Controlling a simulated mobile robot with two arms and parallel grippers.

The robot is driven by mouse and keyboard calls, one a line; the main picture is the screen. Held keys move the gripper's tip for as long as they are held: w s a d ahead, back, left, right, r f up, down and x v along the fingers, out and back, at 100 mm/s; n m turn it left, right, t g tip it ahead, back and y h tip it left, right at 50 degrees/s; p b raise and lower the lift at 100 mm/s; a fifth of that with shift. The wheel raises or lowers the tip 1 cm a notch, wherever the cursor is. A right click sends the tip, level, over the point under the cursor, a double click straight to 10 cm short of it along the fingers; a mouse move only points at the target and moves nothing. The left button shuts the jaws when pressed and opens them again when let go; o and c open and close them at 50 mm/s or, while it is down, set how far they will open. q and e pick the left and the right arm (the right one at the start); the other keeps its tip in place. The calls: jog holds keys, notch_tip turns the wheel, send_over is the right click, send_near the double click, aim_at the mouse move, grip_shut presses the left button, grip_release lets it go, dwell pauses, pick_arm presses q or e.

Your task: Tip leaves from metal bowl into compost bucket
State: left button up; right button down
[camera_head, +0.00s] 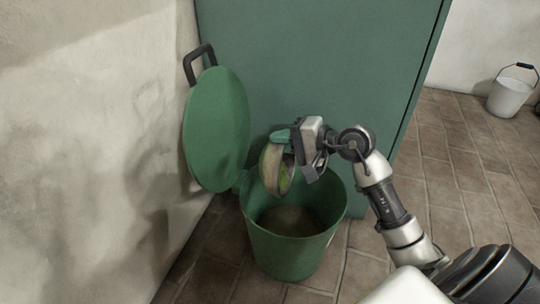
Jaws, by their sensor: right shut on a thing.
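The compost bucket (286,255) is a green round bin on the tiled floor, with dark brown matter at its bottom. Its green lid (216,128) with a dark handle stands open at its left. My right gripper (289,144) is shut on the rim of the metal bowl (271,168) above the bucket's back left part. The bowl is tilted steeply, nearly on edge, with its opening toward the right. Some green and yellowish leaves (285,179) show inside it. The gripper partly hides the bowl. My left gripper is not in view.
A green cabinet-like panel (315,60) stands directly behind the bucket. A pale plaster wall (80,150) closes off the left. A white pail (510,97) stands at the far right. Tiled floor (455,160) is clear between the panel and the pail.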

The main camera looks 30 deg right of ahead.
jog(key=s+d+t+y+b, duration=0.2)
jog(key=s+d+t+b, duration=0.1)
jog(key=b, duration=0.5)
jog(key=shift+s+d+t+y, duration=0.3)
jog(key=shift+s+d, duration=0.25)
jog(key=shift+s, duration=0.4)
jog(key=shift+f, duration=0.1)
